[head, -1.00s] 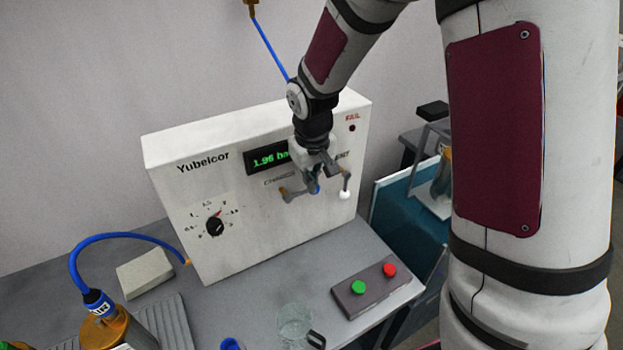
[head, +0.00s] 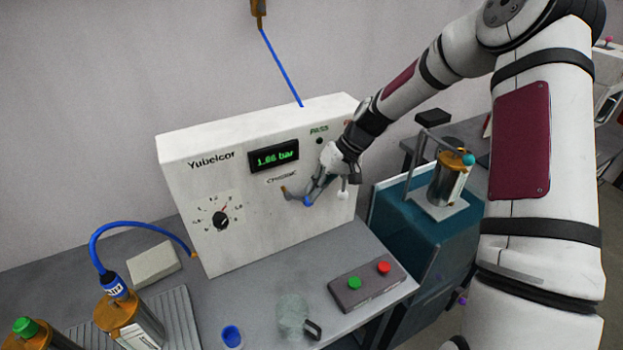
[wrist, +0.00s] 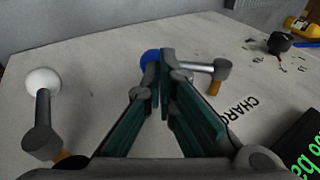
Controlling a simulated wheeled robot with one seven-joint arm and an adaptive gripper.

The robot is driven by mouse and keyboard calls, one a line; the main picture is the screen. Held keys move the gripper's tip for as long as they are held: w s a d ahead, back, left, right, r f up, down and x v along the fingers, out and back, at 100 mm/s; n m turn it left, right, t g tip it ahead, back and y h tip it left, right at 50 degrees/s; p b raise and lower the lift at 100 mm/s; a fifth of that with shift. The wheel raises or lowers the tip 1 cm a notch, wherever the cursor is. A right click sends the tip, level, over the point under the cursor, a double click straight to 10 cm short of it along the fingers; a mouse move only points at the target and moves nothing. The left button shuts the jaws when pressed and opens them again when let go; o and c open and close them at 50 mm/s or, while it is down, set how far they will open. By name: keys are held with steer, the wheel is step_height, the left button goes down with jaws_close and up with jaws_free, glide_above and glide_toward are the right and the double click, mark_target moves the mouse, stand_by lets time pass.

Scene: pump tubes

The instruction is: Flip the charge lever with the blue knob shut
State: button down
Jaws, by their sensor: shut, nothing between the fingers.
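The charge lever (head: 292,194) is on the front of the white panel box, under the CHARGE label. Its blue knob (head: 307,201) points right and a little down from the pivot in the head view. My gripper (head: 313,194) is shut and empty, its fingertips at the blue knob. In the wrist view the fingertips (wrist: 160,62) partly cover the blue knob (wrist: 149,59), and the charge lever (wrist: 198,67) runs from it to its pivot on the right. Contact cannot be told for sure.
A second lever with a white knob (head: 342,195) is just right of my gripper. The display (head: 274,158) reads about 1.66 bar. A dial (head: 221,220), a glass jug (head: 292,315) and a button box (head: 367,284) are nearby.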

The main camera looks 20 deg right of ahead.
mark_target(310, 204)
steer(key=f+y, duration=0.2)
steer(key=shift+a+y, duration=0.2)
steer(key=shift+y, duration=0.1)
steer(key=shift+s+a+f, duration=0.15)
steer(key=shift+a+f, duration=0.15)
steer(key=shift+f, duration=0.25)
steer(key=shift+s+a+f, duration=0.1)
steer(key=shift+a+f, duration=0.2)
steer(key=shift+f, duration=0.2)
steer(key=shift+r, duration=0.1)
steer(key=shift+r+p, duration=0.3)
steer(key=shift+r, duration=0.45)
